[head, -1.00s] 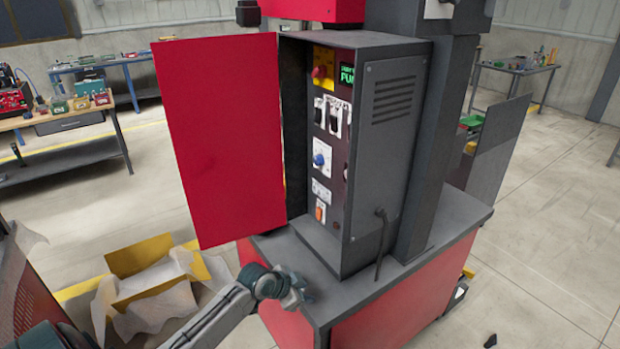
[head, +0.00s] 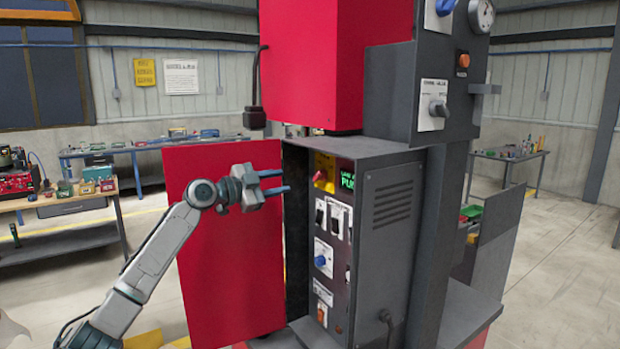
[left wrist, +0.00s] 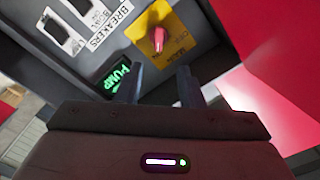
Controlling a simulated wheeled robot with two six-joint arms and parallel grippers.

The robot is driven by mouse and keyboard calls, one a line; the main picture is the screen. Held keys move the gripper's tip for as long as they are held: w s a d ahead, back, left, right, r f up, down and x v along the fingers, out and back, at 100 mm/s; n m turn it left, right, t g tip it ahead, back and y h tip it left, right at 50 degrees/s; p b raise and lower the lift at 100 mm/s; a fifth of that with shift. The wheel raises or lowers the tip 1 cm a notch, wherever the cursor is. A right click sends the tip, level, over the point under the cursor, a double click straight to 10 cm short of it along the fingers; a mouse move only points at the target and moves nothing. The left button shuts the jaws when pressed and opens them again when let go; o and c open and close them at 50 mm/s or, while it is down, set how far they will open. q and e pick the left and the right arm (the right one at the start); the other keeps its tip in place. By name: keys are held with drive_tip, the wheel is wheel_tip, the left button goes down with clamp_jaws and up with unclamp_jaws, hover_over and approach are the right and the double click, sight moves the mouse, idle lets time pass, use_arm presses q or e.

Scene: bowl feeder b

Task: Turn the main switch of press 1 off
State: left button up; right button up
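The main switch is a red knob (head: 320,176) on a yellow plate (head: 325,162) at the top of the control panel, inside the open cabinet (head: 388,225). In the left wrist view the red knob (left wrist: 159,40) on its yellow plate (left wrist: 178,42) lies ahead of the fingertips. My left gripper (head: 287,182) is raised in front of the open red door, left of the knob. Its fingers are apart, with nothing between them, and point at the panel. In the left wrist view the gripper (left wrist: 160,85) looks clear of the knob. My right gripper is not in view.
The red door (head: 215,250) stands open on the left, behind my left gripper. The green PUMP display (head: 347,181), breakers (head: 329,215) and a blue knob (head: 320,261) are close by on the panel. A dark hanging box (head: 254,118) is above the gripper.

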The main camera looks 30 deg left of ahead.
sight(316, 176)
use_arm(q)
drive_tip(key=p+x, duration=0.6)
drive_tip(key=x, duration=0.3)
drive_tip(key=shift+w+d+p, duration=0.15)
drive_tip(key=shift+w+p, duration=0.2)
drive_tip(key=shift+p, duration=0.05)
drive_tip(key=shift+w+d, duration=0.15)
drive_tip(key=shift+w, duration=0.15)
drive_tip(key=shift+w+f, duration=0.15)
drive_tip(key=shift+f, duration=0.05)
clamp_jaws()
